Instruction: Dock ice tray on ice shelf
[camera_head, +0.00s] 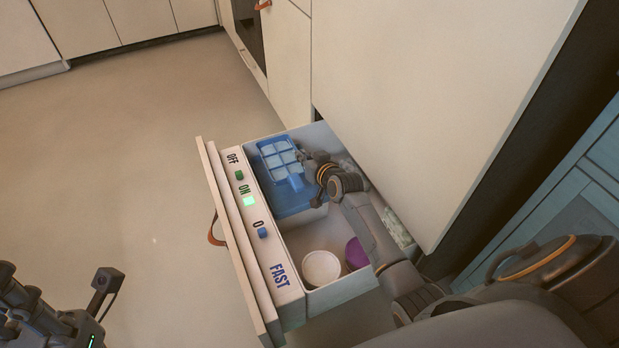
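The light blue ice tray (278,156), with several square cells and a small tab (295,182), is at the far end of the open drawer. It lies over a darker blue shelf (290,203); whether it is seated flat on it I cannot tell. My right gripper (309,160) is inside the drawer, close against the right side of the tray. Its fingertips are small and partly hidden, so I cannot tell whether they grip the tray. Part of my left gripper (40,312) shows at the bottom left corner, away from the drawer; its fingers are unclear.
A white round tub (321,268) and a purple item (356,254) are in the near compartment. Floor to the left is clear.

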